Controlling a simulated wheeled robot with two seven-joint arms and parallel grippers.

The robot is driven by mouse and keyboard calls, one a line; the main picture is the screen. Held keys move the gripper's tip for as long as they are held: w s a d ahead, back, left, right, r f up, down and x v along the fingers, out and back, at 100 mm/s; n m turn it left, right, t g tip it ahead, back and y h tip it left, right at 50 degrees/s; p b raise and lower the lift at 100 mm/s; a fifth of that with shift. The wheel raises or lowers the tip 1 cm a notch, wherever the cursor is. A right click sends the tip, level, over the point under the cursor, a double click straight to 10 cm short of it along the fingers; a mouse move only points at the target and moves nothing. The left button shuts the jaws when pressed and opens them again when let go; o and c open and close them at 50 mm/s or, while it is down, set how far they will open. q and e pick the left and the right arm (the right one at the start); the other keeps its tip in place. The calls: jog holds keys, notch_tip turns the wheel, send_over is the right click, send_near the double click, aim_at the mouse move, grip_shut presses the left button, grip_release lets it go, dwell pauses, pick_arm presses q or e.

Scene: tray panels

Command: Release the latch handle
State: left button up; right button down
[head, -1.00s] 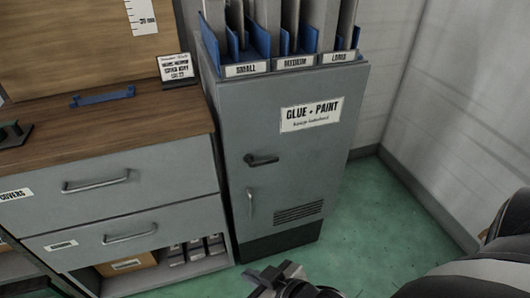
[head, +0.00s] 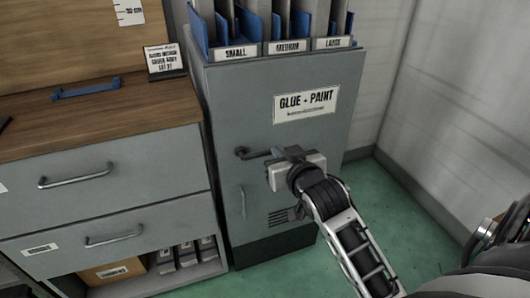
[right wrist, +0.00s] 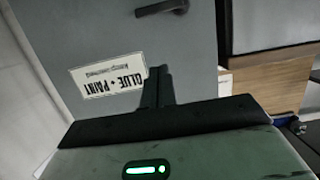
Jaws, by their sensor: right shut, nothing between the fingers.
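The dark latch handle (head: 246,153) sits on the grey door of the cabinet labelled "GLUE + PAINT" (head: 224,115). It lies about level, with its pivot at the left. My right gripper (head: 279,155) is in front of the door at the handle's right end, which it partly covers in the head view. I cannot tell whether they touch. In the right wrist view, the fingers (right wrist: 158,88) are shut together and empty, and the handle (right wrist: 160,8) shows at the top, apart from the fingers in the picture. My left gripper is not in view.
A vertical grey pull (head: 243,202) is below the latch. Drawers with bar handles (head: 75,177) stand at the left under a wooden worktop (head: 110,120). Blue dividers (head: 276,28) top the cabinet. Green floor (head: 400,220) is open at the right, bounded by a wall.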

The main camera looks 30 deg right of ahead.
jog(key=w+f, duration=0.2)
jog(key=w, duration=0.1)
jog(key=w+d+f+b, duration=0.1)
jog(key=w, duration=0.2)
jog(key=w+d+f+b, duration=0.1)
jog(key=w+f, duration=0.1)
jog(key=w, duration=0.1)
jog(key=shift+w+d+f, duration=0.1)
jog(key=shift+w+f, duration=0.05)
jog(key=shift+f, duration=0.6)
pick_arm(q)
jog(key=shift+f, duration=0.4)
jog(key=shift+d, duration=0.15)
